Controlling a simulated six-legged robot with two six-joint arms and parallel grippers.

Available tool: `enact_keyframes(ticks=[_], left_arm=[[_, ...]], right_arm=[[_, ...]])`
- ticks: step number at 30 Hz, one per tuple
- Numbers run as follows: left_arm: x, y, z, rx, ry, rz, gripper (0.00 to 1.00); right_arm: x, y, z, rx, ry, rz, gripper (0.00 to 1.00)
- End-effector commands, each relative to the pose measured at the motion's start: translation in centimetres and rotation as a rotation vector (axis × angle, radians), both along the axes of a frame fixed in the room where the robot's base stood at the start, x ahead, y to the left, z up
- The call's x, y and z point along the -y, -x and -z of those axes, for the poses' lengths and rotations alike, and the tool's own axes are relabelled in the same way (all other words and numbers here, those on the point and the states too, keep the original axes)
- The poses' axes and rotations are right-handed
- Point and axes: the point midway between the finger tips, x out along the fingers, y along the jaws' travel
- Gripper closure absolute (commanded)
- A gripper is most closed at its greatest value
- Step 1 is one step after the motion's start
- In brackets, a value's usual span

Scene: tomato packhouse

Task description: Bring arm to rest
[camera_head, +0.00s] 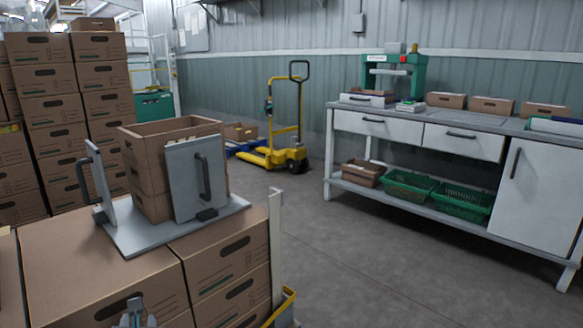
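The tip of what appears to be my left gripper (136,315) shows at the bottom edge, left of the middle. It is low, in front of the brown cartons (100,262), and most of it is cut off by the frame. I cannot tell whether its fingers are open or shut, and I see nothing held in it. My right gripper is not in view.
An open brown box (150,172) stands between upright grey plates with dark handles on a grey base (150,235), atop the cartons. A yellow pallet truck (285,150) and a white workbench (450,140) stand beyond. The middle floor (350,260) is clear.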

Motion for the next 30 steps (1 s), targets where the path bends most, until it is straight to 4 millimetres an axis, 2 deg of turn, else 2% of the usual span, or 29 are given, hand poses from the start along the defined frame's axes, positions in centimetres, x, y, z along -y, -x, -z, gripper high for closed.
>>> enact_keyframes(ticks=[1, 4, 7, 9, 11, 12, 14, 15, 18, 22, 27, 30], left_arm=[[1.1, 0.0, 3.4, -0.099, -0.028, 0.063, 0.58], [4.0, 0.8, 10.9, -0.336, -0.121, 0.261, 0.58], [7.7, 3.2, 18.2, -0.580, -0.239, 0.540, 0.58], [10.5, 5.8, 22.8, -0.734, -0.333, 0.779, 0.58], [13.0, 8.6, 26.2, -0.844, -0.425, 1.017, 0.58], [14.7, 10.7, 28.2, -0.899, -0.495, 1.195, 0.58], [17.1, 13.8, 30.4, -0.944, -0.611, 1.470, 0.58], [18.4, 15.6, 31.2, -0.944, -0.692, 1.638, 0.58], [20.6, 18.5, 32.0, -0.884, -0.896, 1.968, 0.58], [21.8, 20.5, 31.8, -0.749, -1.154, 2.260, 0.58], [22.3, 21.6, 31.7, -0.567, -1.456, 2.497, 0.58], [22.4, 21.7, 27.9, -0.558, -1.474, 2.505, 0.58]], right_arm=[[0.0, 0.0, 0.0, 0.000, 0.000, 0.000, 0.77], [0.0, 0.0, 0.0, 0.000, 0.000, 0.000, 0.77], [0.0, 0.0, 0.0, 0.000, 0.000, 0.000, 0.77], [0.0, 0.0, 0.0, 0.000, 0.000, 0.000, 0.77], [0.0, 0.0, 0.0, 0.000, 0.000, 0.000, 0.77], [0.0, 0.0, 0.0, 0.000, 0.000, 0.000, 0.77], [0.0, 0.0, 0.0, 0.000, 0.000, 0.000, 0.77], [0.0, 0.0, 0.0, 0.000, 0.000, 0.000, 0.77], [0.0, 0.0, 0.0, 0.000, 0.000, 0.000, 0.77], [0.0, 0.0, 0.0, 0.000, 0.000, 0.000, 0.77], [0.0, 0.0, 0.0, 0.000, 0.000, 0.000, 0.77], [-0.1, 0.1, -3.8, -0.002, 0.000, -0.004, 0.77]])
